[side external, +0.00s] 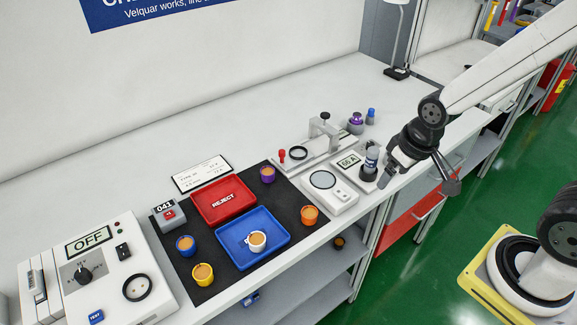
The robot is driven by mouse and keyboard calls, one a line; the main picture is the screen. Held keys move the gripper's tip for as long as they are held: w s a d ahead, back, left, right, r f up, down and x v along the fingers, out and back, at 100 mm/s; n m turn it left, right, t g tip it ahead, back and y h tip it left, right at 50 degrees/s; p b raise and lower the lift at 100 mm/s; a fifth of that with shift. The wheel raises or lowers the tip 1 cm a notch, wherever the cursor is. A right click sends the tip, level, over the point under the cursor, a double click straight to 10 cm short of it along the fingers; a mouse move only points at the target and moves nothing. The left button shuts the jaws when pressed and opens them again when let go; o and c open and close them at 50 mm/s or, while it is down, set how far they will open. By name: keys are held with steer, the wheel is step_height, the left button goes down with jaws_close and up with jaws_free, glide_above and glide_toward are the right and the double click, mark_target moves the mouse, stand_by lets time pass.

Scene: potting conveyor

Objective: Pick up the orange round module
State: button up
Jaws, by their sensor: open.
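The orange round module (310,216) is a small cup with a tan top. It stands upright on the black mat (208,291), near its right corner, to the right of the blue tray. My gripper (418,180) is at the right, above the table's front edge, beyond the scale and well apart from the orange module. Its fingers are spread and nothing shows between them.
A blue tray (226,257) holds a white module (257,240). Purple (267,174), blue (186,245) and yellow (203,274) modules stand on the mat. A red REJECT tray (245,190) lies behind.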

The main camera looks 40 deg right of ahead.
steer(key=shift+o, duration=0.3)
steer(key=n+t+y, duration=0.1)
steer(key=t, duration=0.6)
glide_toward(306, 211)
steer(key=w+d, duration=0.1)
steer(key=w+d+f, duration=0.1)
steer(key=d, duration=0.1)
steer(key=shift+w+d+f, duration=0.15)
steer(key=shift+w+f, duration=0.1)
steer(key=shift+w, duration=0.05)
steer(key=shift+s+a+f+n+t+y, duration=0.2)
steer(key=shift+a+f+n+t+y, duration=0.25)
steer(key=shift+a+f+t, duration=0.3)
steer(key=shift+s+a+f+n+t+y, duration=0.15)
steer(key=shift+s+a+f+t+y, duration=0.15)
steer(key=shift+t, duration=0.3)
steer(key=shift+s+a+f+n+t+y, duration=0.1)
steer(key=shift+s+a+f+t+y, duration=0.1)
steer(key=shift+s+a+t, duration=0.25)
steer(key=shift+w+d, duration=0.15)
steer(key=shift+x, duration=1.25)
